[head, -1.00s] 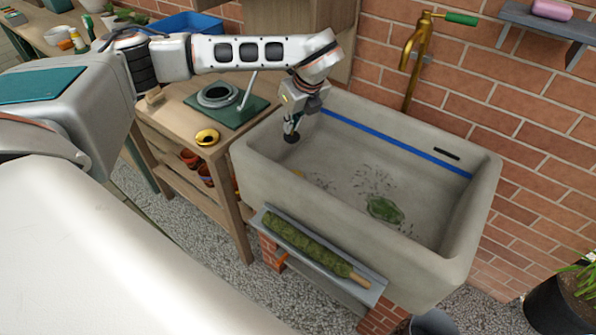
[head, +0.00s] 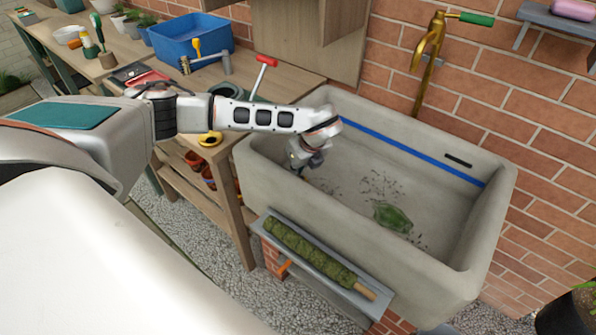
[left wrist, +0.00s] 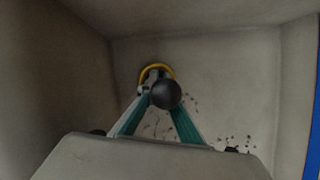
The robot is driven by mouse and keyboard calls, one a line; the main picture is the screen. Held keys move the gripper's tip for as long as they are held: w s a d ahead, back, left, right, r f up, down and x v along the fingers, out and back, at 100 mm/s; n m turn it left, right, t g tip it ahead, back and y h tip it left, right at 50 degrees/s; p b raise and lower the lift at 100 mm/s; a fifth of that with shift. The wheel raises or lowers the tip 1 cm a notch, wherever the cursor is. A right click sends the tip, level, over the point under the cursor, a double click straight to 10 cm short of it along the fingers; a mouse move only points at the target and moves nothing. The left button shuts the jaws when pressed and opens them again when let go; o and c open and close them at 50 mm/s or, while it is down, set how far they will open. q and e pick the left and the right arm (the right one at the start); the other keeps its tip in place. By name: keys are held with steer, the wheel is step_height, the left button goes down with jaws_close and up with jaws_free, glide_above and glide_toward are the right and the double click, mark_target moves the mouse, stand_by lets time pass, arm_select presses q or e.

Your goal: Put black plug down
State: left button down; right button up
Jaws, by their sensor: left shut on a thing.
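The black plug (left wrist: 166,94) shows in the left wrist view as a round dark knob at the fingertips of my left gripper (left wrist: 152,92). The gripper is shut on it. In the head view my left gripper (head: 300,168) is inside the left end of the stone sink (head: 375,238), and the plug is hidden there. A yellow ring (left wrist: 157,68) lies on the sink floor just behind the plug in the wrist view. I cannot tell whether the plug touches the floor. My right gripper is not in view.
A green leafy clump (head: 392,217) and dark specks lie on the sink floor. A brass tap (head: 428,60) stands behind the sink. A ledge with a mossy pole (head: 310,252) is at its front. The wooden bench (head: 285,78) adjoins on the left.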

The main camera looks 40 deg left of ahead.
arm_select(q)
steer(key=shift+f, duration=0.25)
steer(key=shift+r, duration=0.1)
steer(key=shift+f, duration=0.2)
steer(key=c, duration=2.2)
jaws_free()
steer(key=shift+c, duration=0.2)
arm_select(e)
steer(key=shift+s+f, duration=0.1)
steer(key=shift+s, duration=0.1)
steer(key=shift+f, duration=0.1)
arm_select(q)
steer(key=p+v, duration=0.2)
steer(key=v, duration=1)
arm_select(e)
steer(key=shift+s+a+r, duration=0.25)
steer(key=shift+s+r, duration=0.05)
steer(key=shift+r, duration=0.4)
